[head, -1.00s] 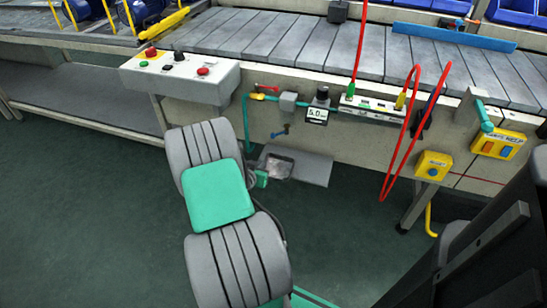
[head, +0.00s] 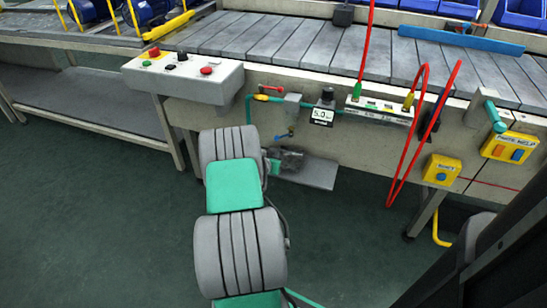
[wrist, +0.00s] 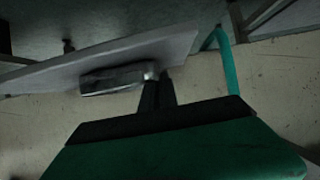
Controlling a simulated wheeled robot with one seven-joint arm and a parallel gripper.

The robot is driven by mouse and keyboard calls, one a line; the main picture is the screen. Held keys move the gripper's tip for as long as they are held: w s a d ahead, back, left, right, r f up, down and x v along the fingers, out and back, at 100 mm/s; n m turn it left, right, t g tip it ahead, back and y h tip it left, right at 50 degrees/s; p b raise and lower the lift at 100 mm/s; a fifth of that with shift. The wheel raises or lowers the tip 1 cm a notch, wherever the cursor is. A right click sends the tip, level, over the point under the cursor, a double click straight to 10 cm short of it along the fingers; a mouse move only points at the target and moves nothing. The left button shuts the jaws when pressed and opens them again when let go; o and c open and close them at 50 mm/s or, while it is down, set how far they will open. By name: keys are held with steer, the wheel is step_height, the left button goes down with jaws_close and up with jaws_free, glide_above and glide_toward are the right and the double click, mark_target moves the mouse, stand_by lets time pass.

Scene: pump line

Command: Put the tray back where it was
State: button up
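My gripper (wrist: 154,88) is beside the right end of this block, close to the slab. Its dark fingers look close together; I cannot tell whether they grip anything. In the head view my arm hides most of the gripper.
A control box (head: 182,72) with buttons juts out above my arm. A pressure display (head: 322,115) and a teal pipe (head: 248,110) are on the machine front. Red hoses (head: 410,150) hang at right, near yellow button boxes (head: 441,170). The floor at left is clear.

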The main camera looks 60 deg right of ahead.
steer(key=o, duration=0.4)
steer(key=shift+o, duration=0.2)
steer(key=shift+r, duration=0.1)
